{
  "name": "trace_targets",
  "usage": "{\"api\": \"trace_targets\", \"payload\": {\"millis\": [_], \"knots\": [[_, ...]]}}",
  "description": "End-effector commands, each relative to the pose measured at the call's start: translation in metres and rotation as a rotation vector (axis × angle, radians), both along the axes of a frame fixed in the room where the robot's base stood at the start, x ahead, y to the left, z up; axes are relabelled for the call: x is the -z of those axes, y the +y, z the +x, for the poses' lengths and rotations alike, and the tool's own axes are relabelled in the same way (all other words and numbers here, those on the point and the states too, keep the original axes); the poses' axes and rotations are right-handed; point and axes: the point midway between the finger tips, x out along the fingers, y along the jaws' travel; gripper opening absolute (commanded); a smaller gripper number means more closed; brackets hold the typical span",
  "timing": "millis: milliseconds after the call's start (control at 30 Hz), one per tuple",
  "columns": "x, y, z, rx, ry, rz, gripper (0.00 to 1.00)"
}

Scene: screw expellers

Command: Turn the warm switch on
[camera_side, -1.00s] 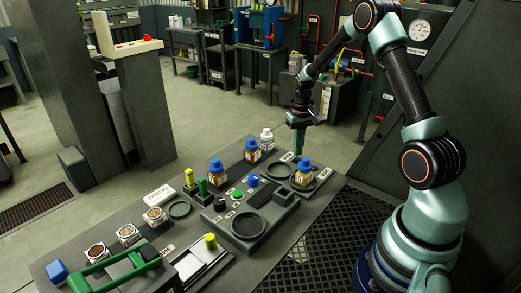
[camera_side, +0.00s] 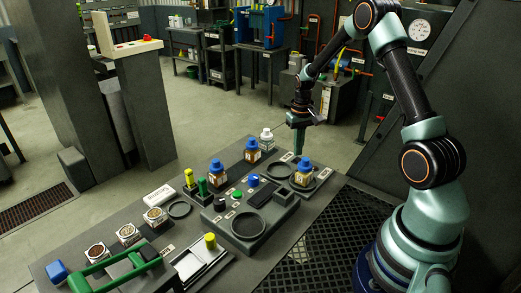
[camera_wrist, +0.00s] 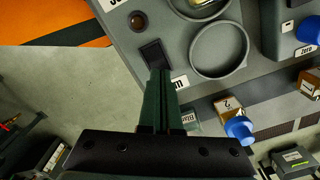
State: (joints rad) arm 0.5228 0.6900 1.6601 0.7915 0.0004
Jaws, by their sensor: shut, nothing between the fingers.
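My gripper (camera_side: 298,152) points straight down over the far right end of the grey bench. Its green fingers are shut and empty. In the wrist view the fingertips (camera_wrist: 160,75) lie at the near edge of a black rocker switch (camera_wrist: 153,53). A partly covered label ending in "m" (camera_wrist: 180,82) sits beside the switch. I cannot tell whether the tips touch the switch or which way it is tipped. In the side view the switch is too small or hidden behind the fingers.
A blue-capped bottle (camera_side: 304,174) stands close in front of my gripper, and a white-capped bottle (camera_side: 267,139) stands to its left. A round ring (camera_wrist: 220,48) lies right of the switch. A small round brown fitting (camera_wrist: 137,20) is above it. Open floor lies beyond the bench.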

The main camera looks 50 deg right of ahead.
Motion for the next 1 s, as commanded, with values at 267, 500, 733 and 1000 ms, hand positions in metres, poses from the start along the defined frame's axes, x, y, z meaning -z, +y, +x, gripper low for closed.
{"api": "trace_targets", "payload": {"millis": [267, 500, 733, 1000], "knots": [[0.0000, 0.0000, 0.0000, 0.000, 0.000, 0.000, 0.00], [0.0001, 0.0000, 0.0000, 0.000, 0.000, 0.000, 0.00], [0.0024, -0.0001, 0.0001, 0.000, 0.000, 0.000, 0.00], [0.0060, -0.0001, 0.0002, 0.000, 0.000, 0.000, 0.00]]}}
